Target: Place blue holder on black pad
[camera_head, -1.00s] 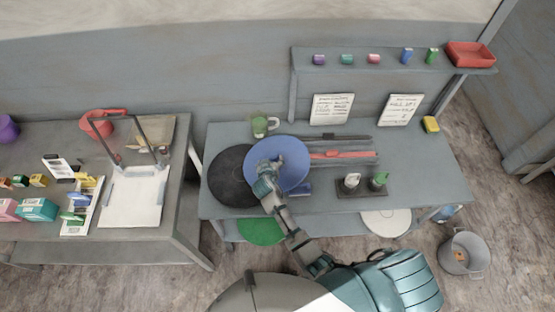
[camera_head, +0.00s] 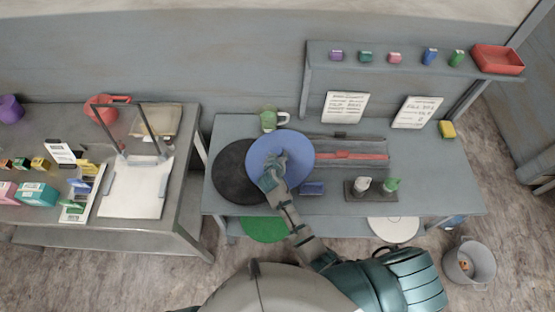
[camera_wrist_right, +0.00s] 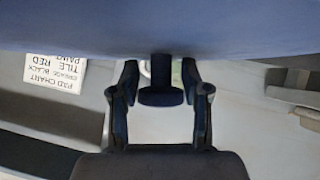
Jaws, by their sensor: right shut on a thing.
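The blue holder (camera_head: 296,157) is a wide round disc with a knob on one face. My right gripper (camera_head: 273,170) is shut on it at the knob, beneath my wrist. In the right wrist view the disc's blue face (camera_wrist_right: 230,28) fills the top, and the dark knob (camera_wrist_right: 160,96) sits between the fingertips of the gripper (camera_wrist_right: 160,80). The black pad (camera_head: 230,180) is a round disc lying at the left end of the grey table. The holder overlaps the pad's right part in the head view; I cannot tell the height between them. My left gripper is not in view.
A red pad-like strip (camera_head: 350,156) lies behind. A green disc (camera_head: 262,229) is on the lower shelf.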

